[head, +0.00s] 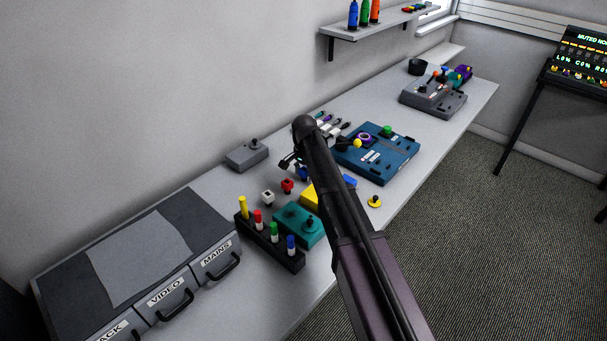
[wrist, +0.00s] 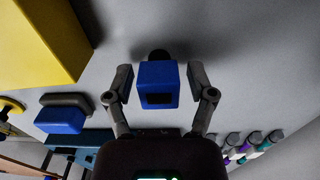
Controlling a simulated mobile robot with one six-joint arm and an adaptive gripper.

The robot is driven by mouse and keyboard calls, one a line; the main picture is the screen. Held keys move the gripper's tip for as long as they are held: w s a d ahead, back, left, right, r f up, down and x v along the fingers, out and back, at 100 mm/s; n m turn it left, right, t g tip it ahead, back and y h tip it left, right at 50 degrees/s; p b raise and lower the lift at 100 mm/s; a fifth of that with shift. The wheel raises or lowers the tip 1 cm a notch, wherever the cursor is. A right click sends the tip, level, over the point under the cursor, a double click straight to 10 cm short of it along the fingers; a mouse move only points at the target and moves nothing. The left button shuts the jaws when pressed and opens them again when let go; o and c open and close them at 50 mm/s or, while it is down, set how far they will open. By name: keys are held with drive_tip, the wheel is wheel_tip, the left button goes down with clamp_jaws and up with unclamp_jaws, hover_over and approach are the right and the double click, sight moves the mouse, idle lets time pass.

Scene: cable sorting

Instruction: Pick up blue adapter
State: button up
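The blue adapter (wrist: 155,76) is a small blue block with a dark slot in its near face and a dark round part behind it. In the wrist view it sits between the two fingers of my gripper (wrist: 160,82). The fingers are spread on either side, with a narrow gap showing at each side of the block. In the head view my arm hides most of my gripper (head: 290,161), and a bit of the blue adapter (head: 302,174) shows just below it, on the bench.
A red adapter (head: 287,185) and a white adapter (head: 267,197) stand nearby to the left. A yellow box (head: 309,196), another blue block (head: 349,181) and a teal joystick box (head: 299,224) are close by. Plugs lie behind; a blue console (head: 385,166) stands to the right.

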sight(304, 170)
clamp_jaws()
wheel_tip(304, 170, up, 10)
drive_tip(key=p, duration=1)
idle(0.3)
drive_tip(key=shift+s, duration=0.15)
idle(0.6)
